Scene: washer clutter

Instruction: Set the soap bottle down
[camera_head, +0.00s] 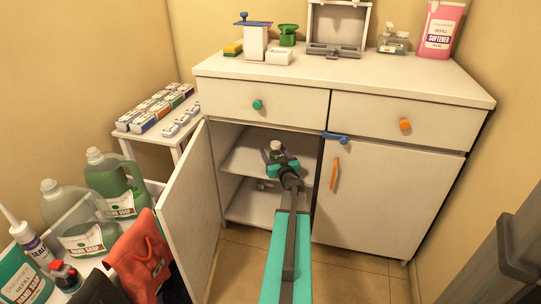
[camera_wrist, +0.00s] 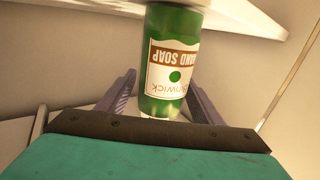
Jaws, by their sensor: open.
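The soap bottle (camera_wrist: 172,62) is green with a white and brown hand soap label, which reads upside down in the wrist view. My gripper (camera_wrist: 160,98) is open, with one finger on each side of the bottle and visible gaps between. In the head view my gripper (camera_head: 278,158) reaches into the open left compartment of the white cabinet, at the upper shelf (camera_head: 240,158). The bottle (camera_head: 277,146) shows there only small, between the fingers. Its contact with the shelf is hidden.
The left cabinet door (camera_head: 190,215) stands open left of my arm; the right door (camera_head: 360,195) is shut. A lower shelf (camera_head: 245,207) lies below. Large soap jugs (camera_head: 118,190) and a red cloth (camera_head: 140,255) are at the left. The shelf left of my gripper looks clear.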

